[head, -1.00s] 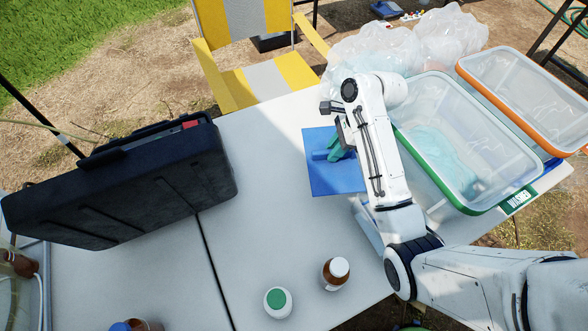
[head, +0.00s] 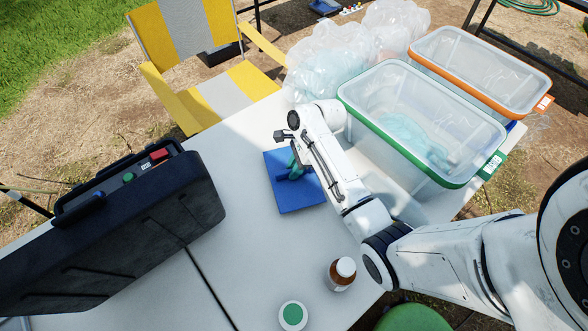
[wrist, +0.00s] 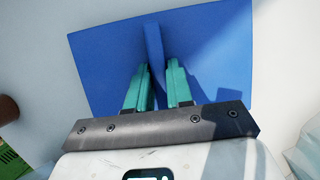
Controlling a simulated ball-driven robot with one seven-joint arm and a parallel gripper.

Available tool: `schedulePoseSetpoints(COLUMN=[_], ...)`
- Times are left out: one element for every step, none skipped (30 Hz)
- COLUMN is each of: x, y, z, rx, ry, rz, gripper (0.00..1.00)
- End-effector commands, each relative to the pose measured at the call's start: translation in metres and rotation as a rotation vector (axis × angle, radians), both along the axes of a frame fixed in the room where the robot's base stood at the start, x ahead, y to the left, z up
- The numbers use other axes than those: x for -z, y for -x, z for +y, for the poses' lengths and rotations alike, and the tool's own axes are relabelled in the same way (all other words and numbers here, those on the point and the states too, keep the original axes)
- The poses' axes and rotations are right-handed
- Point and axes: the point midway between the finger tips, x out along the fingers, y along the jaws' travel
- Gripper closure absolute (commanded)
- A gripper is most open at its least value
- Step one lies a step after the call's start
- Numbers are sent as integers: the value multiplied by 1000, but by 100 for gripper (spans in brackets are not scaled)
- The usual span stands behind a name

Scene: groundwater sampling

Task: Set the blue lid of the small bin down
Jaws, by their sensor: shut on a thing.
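The blue lid (head: 305,198) is a flat blue square with an upright ridge handle across its top. In the head view it is over the white table, left of the green-rimmed bin; I cannot tell whether it touches the table. My gripper (head: 295,168) is above it, partly hidden by my wrist. In the wrist view the teal fingers of my gripper (wrist: 154,80) are on either side of the ridge handle (wrist: 154,45), shut on it. The lid (wrist: 215,50) also fills the upper middle of that view. A small bin is not clearly identifiable.
A clear bin with a green rim (head: 385,131) and an orange-rimmed bin (head: 430,62) stand at the right. A black case (head: 130,235) stands at the left. A brown bottle (head: 340,280) and a green-topped jar (head: 292,316) stand in front. Table between case and lid is clear.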

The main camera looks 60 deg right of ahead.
Motion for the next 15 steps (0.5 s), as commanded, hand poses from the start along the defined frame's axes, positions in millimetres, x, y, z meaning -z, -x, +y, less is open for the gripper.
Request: schedulePoseSetpoints(x=[5,7,9,9,9,9,9,9,9,9,9,10,11,11,11], y=[0,0,0,0,0,0,0,0,0,0,0,0,0,0,0], z=[0,0,0,0,0,0,0,0,0,0,0,0,0,0,0], rx=[0,-1,-1,-2,-1,-1,-1,-1,-1,-1,-1,-1,-1,-1,-1], ry=[0,0,0,0,1,1,1,1,1,1,1,1,1,1,2], rz=[0,0,0,-1,-1,-1,-1,-1,-1,-1,-1,-1,-1,-1,-2], gripper=[100,100,100,100,100,100,100,100,100,100,100,100,100,100,75])
